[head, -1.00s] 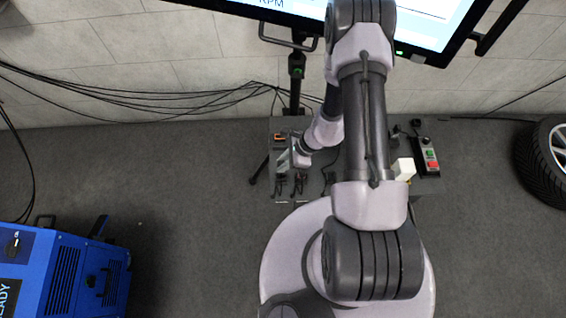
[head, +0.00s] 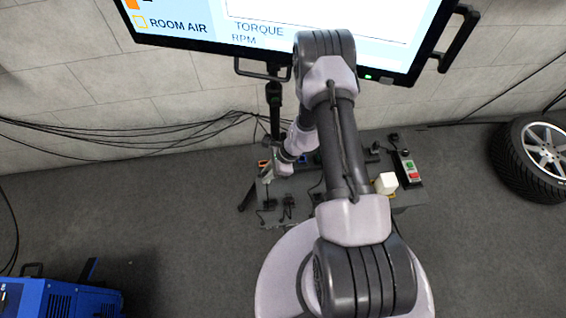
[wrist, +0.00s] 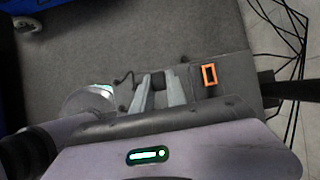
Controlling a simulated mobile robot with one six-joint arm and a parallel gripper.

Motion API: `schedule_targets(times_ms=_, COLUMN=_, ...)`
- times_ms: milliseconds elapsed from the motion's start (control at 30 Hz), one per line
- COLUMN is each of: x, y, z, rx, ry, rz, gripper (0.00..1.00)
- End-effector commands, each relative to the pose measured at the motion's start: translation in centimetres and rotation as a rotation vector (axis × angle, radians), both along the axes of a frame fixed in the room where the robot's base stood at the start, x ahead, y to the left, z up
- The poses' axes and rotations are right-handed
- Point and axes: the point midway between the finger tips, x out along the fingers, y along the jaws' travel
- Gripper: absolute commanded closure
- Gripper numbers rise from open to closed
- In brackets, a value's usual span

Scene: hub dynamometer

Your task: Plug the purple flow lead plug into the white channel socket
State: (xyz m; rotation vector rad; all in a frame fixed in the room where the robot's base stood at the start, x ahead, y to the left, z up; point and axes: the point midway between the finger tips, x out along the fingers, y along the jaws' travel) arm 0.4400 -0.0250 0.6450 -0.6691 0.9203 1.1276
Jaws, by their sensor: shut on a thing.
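My gripper (wrist: 158,92) is shut on a small dark piece (wrist: 158,80), which shows between the fingertips in the wrist view. It looks like a plug, but no purple can be made out on it. In the head view my gripper (head: 281,169) is over the left part of the low grey bench (head: 408,199), partly hidden by my arm. An orange-framed socket (wrist: 209,74) lies just right of the fingers in the wrist view, apart from them. A white-marked socket cannot be picked out; the wrist may hide it.
Dark plugs with leads (head: 288,204) stand at the bench's front left. A white block (head: 386,183) and a red-green button box (head: 409,169) are at the right. A monitor (head: 200,30) overhangs behind. A tyre (head: 540,158) and blue cabinet (head: 65,300) stand apart.

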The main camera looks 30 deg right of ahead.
Motion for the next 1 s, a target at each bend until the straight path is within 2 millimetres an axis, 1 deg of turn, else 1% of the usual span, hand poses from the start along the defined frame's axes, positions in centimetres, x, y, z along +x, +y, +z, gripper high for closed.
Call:
schedule_targets(times_ms=200, x=1.5, y=-0.5, z=0.0, rx=0.000, ry=0.000, rz=0.000, gripper=1.00)
schedule_targets(times_ms=567, x=1.6, y=-0.7, z=0.0, rx=0.000, ry=0.000, rz=-0.001, gripper=1.00)
schedule_targets(times_ms=1000, x=0.5, y=-4.2, z=0.0, rx=-0.001, ry=0.000, rz=-0.001, gripper=1.00)
